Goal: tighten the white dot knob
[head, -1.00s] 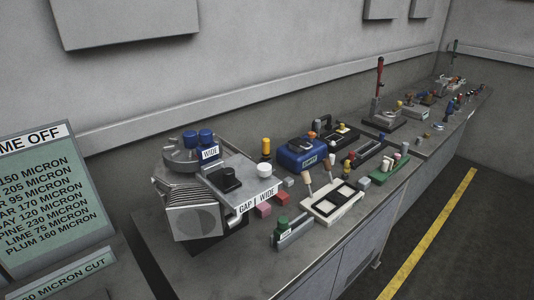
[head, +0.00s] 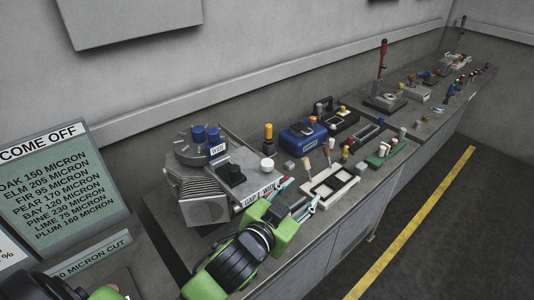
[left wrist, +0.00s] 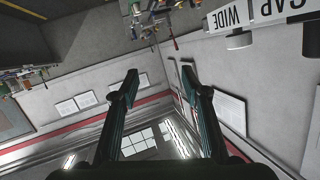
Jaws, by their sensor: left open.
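The grey machine (head: 205,183) with GAP and WIDE labels stands at the near end of the bench. My left gripper (head: 303,202) is at the machine's front right, beside the GAP/WIDE label (head: 258,196) and apart from the knobs. In the left wrist view its two fingers (left wrist: 160,77) are spread with nothing between them. The label (left wrist: 262,12) shows upside down there at the upper right. My right gripper is out of view.
A white tray (head: 318,199) is just right of my left gripper. A blue box (head: 300,137), a yellow-topped post (head: 268,137) and several small tools stand behind. A green sign (head: 62,188) is at left. The floor right of the bench is clear.

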